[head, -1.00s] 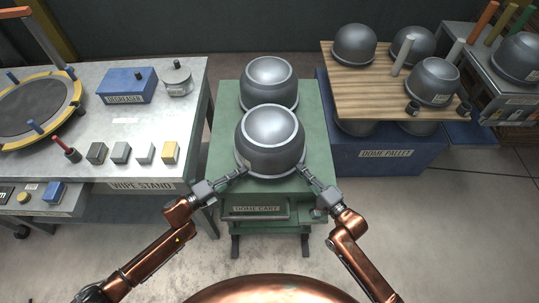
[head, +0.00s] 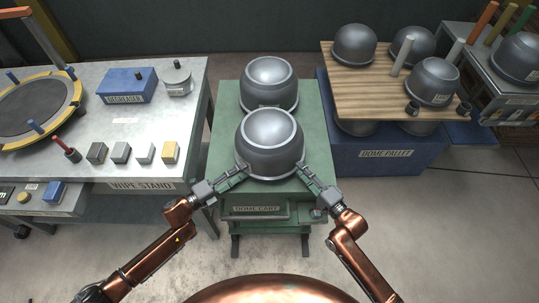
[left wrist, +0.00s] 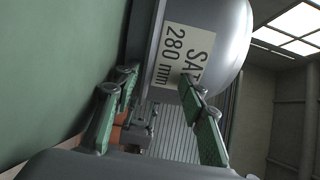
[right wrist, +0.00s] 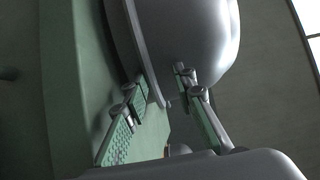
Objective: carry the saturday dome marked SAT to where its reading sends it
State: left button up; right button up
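The SAT dome (head: 270,140) is a grey metal dome with a flange, upright at the front of the green dome cart (head: 228,150), apparently resting on it. Its label, "SAT 280 mm" (left wrist: 178,50), reads sideways in the left wrist view. My left gripper (head: 238,172) is at the dome's front left edge, fingers spread, one on each side of the flange. My right gripper (head: 308,171) is likewise spread at the front right edge. The right wrist view shows the dome (right wrist: 190,40) with its flange edge between the fingers. Firm contact is not visible.
A second grey dome (head: 269,80) stands right behind on the cart. The wipe stand (head: 140,185) is at left with a degreaser box (head: 127,85) and small blocks. The dome pallet (head: 385,155) is at right with several domes, a wooden board (head: 375,95) and posts.

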pick_arm(q)
jog(key=shift+a, duration=0.1)
pick_arm(e)
jog(key=shift+r, duration=0.15)
pick_arm(q)
jog(key=shift+s+a+f, duration=0.1)
jog(key=shift+s+a, duration=0.1)
jog(key=shift+a, duration=0.05)
jog(key=v, duration=1.1)
jog(key=shift+a, duration=0.1)
pick_arm(e)
jog(key=shift+o, duration=0.4)
jog(key=o, duration=0.4)
